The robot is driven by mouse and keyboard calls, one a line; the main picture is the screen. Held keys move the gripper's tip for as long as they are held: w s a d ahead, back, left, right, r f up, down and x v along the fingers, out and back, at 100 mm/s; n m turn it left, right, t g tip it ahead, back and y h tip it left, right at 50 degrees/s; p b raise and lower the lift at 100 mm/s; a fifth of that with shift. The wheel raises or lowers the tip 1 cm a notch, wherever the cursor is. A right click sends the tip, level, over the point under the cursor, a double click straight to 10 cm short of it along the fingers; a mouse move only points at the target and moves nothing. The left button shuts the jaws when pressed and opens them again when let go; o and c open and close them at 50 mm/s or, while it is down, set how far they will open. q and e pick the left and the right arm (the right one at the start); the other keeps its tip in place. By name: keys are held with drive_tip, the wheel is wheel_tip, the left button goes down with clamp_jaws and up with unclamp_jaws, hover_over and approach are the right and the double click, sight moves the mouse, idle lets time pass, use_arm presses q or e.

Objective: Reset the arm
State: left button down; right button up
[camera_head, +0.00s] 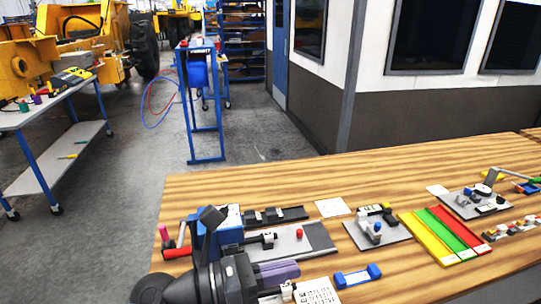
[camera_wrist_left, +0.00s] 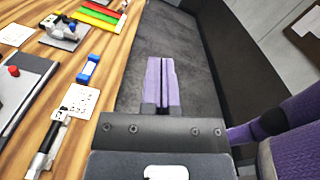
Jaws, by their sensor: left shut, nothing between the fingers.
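My left gripper (camera_head: 298,268) reaches in from the bottom left of the head view, its purple fingers pointing right. In the left wrist view its fingers (camera_wrist_left: 162,80) lie flat together with nothing between them. There they show against the dark floor, just off the edge of the wooden bench (camera_wrist_left: 112,62). The fingers touch no object that I can see. My right gripper cannot be made out in either view.
The bench (camera_head: 300,178) holds a blue device (camera_head: 228,232), a grey plate (camera_head: 318,240), a blue-and-white block (camera_head: 357,276) and yellow, green and red strips (camera_head: 446,232). A blue stand (camera_head: 205,115) and a cart (camera_head: 45,165) stand beyond. Open floor (camera_head: 120,200) lies left.

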use_arm(q)
drive_tip(key=w+a+r+n+t+y, duration=0.15)
drive_tip(key=a+n+t+y, duration=0.25)
drive_tip(key=n+t, duration=0.55)
drive_tip(key=w+a+r+n+t+y, duration=0.1)
drive_tip(key=w+a+n+t+y, duration=0.3)
drive_tip(key=n, duration=1.1)
drive_tip(key=s+a+f+n+g+y, duration=0.45)
drive_tip(key=a+f+n+y, duration=0.45)
drive_tip(key=n, duration=0.5)
drive_tip(key=s+f+n+g, duration=0.7)
drive_tip(key=s+f+g, duration=0.4)
drive_tip(key=s, duration=0.4)
drive_tip(key=s+f+g+b, duration=0.15)
drive_tip(key=f+b, duration=0.25)
drive_tip(key=f, duration=1)
drive_tip(key=s+f+b, duration=0.3)
drive_tip(key=f+b, duration=0.1)
drive_tip(key=f, duration=1.1)
drive_tip(key=s+a+f+b, duration=0.2)
drive_tip(key=s+f+b, duration=0.3)
drive_tip(key=s+f, duration=0.8)
drive_tip(key=shift+a+f+g, duration=0.25)
drive_tip(key=shift+f+g, duration=0.2)
drive_tip(key=shift+f, duration=0.3)
